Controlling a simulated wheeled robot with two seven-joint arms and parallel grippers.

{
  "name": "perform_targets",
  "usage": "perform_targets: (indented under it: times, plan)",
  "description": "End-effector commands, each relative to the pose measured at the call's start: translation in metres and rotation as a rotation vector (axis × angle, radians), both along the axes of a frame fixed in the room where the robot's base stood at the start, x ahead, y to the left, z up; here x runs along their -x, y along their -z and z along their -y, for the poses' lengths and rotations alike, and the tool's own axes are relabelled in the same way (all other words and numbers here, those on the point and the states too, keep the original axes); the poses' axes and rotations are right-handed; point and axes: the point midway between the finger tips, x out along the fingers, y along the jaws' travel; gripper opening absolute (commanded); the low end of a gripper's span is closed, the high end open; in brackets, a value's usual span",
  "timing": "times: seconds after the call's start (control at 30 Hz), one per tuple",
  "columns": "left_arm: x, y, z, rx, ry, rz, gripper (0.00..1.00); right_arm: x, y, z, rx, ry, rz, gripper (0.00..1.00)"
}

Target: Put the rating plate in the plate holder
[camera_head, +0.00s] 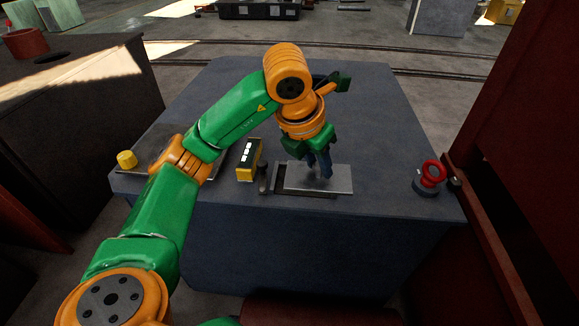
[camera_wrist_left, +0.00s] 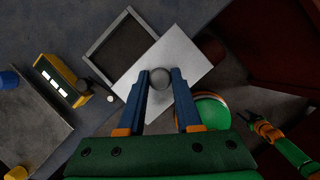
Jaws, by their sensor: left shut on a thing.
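My left gripper (camera_head: 322,171) is shut on the round grey knob (camera_wrist_left: 159,79) of the rating plate; its blue fingers also show in the wrist view (camera_wrist_left: 161,85). The plate (camera_head: 335,178) is a flat silver rectangle, seen in the wrist view (camera_wrist_left: 178,52) beneath the fingertips. The plate holder (camera_head: 304,194) is a grey square frame with a dark inside. In the wrist view the holder (camera_wrist_left: 104,34) shows up and left of the plate, which covers part of it. The exact height of the plate is unclear.
A yellow and black box with white windows (camera_head: 250,160) stands left of the holder. A yellow knob (camera_head: 126,159) is farther left. A red-topped button (camera_head: 431,174) sits at the right on the bluish table (camera_head: 385,130). A red structure (camera_head: 530,130) rises beyond the right edge.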

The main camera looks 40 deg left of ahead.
Motion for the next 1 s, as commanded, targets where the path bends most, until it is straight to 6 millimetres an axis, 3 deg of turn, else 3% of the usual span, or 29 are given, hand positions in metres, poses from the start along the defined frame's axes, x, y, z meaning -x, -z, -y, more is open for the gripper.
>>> perform_targets:
  times: [0.17,0.2,0.33,0.63,1.0]
  plan:
    - [-0.037,0.027,-0.049,-0.001,-0.01,-0.006,0.0,-0.001,-0.006,0.004,0.007,-0.001,0.002,0.5]
    - [-0.042,0.042,-0.055,0.0,-0.008,-0.008,0.0,-0.001,-0.003,0.005,0.008,-0.001,0.003,0.5]
    - [-0.056,0.068,-0.072,-0.003,-0.004,-0.004,0.0,-0.001,-0.002,0.005,0.009,-0.001,0.003,0.5]
    - [-0.066,0.112,-0.082,-0.003,0.0,-0.002,0.0,-0.002,0.0,0.005,0.008,0.0,0.003,0.5]
    - [-0.067,0.118,-0.082,-0.003,0.0,0.001,0.0,-0.002,0.002,0.0,0.0,0.002,0.003,0.5]
